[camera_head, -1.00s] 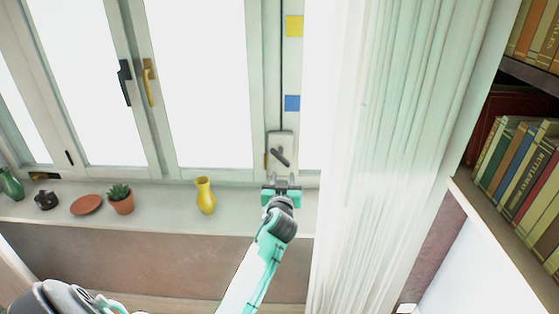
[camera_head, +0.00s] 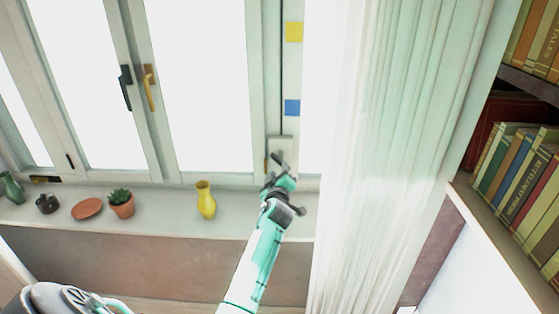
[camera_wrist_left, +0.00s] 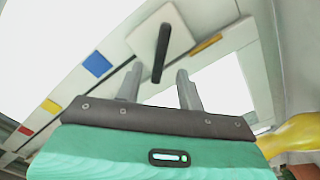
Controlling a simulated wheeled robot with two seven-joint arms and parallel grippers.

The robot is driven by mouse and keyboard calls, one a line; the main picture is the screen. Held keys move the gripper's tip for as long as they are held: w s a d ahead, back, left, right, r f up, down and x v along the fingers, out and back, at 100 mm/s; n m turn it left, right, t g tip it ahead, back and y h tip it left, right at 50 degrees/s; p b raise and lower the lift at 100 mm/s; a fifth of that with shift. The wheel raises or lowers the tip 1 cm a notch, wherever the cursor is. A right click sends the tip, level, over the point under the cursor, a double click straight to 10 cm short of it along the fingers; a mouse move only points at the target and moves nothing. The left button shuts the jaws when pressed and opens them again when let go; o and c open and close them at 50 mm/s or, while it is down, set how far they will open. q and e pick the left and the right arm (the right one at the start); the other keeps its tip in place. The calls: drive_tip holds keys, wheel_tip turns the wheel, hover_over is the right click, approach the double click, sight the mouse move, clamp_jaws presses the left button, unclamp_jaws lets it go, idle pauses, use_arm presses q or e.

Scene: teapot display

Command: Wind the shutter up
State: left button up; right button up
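The winder is a pale plate (camera_head: 283,143) with a dark crank handle (camera_head: 278,157), low on the window frame. In the left wrist view the plate (camera_wrist_left: 178,38) and the slanting handle (camera_wrist_left: 161,52) are near the top centre. My left gripper (camera_head: 274,176) is just below the handle, rolled to a tilt. Its two fingers (camera_wrist_left: 158,84) stand apart; the handle's free end shows in the gap between them, seemingly just ahead, and I cannot tell whether they touch it. A pale strip beside the window bears yellow (camera_head: 294,32) and blue (camera_head: 292,107) squares. I cannot make out the shutter itself. My right gripper is not in view.
On the sill (camera_head: 245,205) stand a yellow vase (camera_head: 206,201), a potted plant (camera_head: 121,205), a terracotta dish (camera_head: 87,209), a dark small pot (camera_head: 47,204) and a green vase (camera_head: 11,187). A white curtain (camera_head: 400,140) hangs close on the right, before a bookshelf (camera_head: 500,195).

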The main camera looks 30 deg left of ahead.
sight(280, 164)
use_arm(q)
drive_tip(key=shift+p+x, duration=0.35)
drive_tip(key=shift+x, duration=2.8)
clamp_jaws()
